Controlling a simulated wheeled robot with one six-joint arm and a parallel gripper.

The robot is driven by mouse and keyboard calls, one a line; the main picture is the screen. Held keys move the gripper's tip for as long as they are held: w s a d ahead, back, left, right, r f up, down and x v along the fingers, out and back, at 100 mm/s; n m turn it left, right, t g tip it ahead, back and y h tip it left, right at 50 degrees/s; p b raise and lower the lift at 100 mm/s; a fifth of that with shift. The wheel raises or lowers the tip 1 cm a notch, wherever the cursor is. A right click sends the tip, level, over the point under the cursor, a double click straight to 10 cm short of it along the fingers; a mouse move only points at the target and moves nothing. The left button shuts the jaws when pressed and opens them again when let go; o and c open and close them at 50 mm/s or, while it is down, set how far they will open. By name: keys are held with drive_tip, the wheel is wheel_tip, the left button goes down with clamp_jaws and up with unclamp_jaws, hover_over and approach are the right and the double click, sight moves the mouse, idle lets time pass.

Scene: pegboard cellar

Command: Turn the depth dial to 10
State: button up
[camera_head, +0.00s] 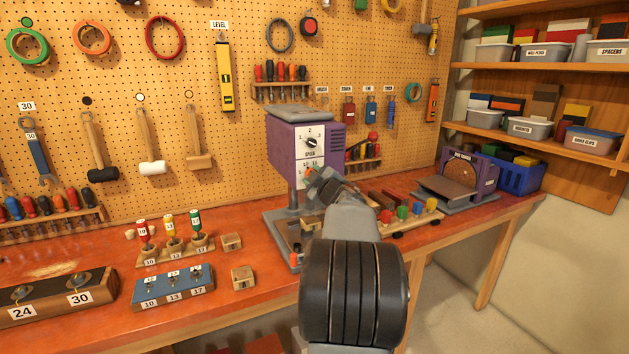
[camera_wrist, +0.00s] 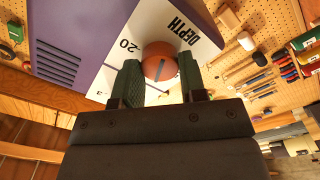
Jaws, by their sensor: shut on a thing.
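The purple drill press (camera_head: 289,150) stands on the bench, with a white speed dial panel on its front. Below that panel is a second one, mostly hidden behind my gripper (camera_head: 320,182) in the head view. I cannot tell the dial's setting.
To the left are a stand of coloured-handled bits (camera_head: 170,254), a blue block (camera_head: 163,289) and small wooden blocks. Tools hang on the pegboard behind.

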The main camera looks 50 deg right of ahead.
idle(0.4)
drive_tip(key=o, duration=0.9)
drive_tip(key=b+v, duration=0.1)
drive_tip(key=v, duration=1.3)
drive_tip(key=shift+d, duration=0.1)
drive_tip(key=shift+w, duration=0.1)
